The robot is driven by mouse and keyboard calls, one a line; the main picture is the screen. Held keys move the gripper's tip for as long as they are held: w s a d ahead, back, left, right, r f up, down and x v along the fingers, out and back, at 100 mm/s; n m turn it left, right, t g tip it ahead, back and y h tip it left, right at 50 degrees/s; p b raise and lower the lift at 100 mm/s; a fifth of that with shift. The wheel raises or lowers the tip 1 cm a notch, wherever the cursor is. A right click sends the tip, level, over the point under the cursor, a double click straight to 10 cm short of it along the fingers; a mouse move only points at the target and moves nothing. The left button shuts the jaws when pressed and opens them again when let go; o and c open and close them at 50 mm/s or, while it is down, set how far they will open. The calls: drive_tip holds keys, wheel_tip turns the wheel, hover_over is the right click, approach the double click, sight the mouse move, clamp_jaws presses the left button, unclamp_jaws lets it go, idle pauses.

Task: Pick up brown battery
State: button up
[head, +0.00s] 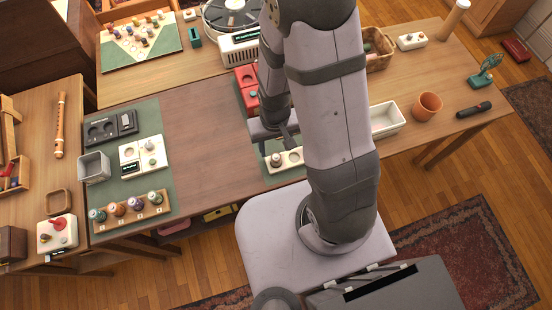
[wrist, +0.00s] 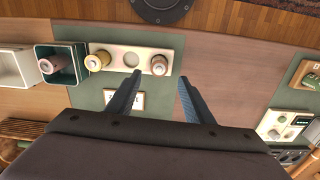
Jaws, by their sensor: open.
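The brown battery (wrist: 159,67) stands upright in the right-hand hole of a cream tray (wrist: 115,49) in the wrist view. It has a pale top. The tray's middle hole is empty, and a gold-tan battery (wrist: 96,62) stands in its left hole. My gripper (wrist: 160,77) is open and empty. Its two fingers reach toward the tray, with the brown battery between their tips in the picture. I cannot tell how high the tips are above it. In the head view my arm hides part of the tray (head: 290,158).
A teal box (wrist: 70,77) holding a pinkish cylinder (wrist: 51,65) stands left of the tray. A white bin (wrist: 13,70) is farther left. A small framed card (wrist: 124,100) lies near the fingers. The brown tabletop (head: 200,135) left of my arm is clear.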

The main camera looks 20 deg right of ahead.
sight(276, 157)
drive_tip(key=shift+f, duration=1.05)
drive_tip(key=shift+s, duration=0.1)
drive_tip(key=shift+s+d+f+p, duration=0.1)
drive_tip(key=shift+s+f+p, duration=0.1)
drive_tip(key=shift+f+p, duration=1)
drive_tip(key=shift+w+f+b, duration=0.1)
drive_tip(key=shift+f+b, duration=0.2)
drive_tip(key=shift+f, duration=1.1)
clamp_jaws()
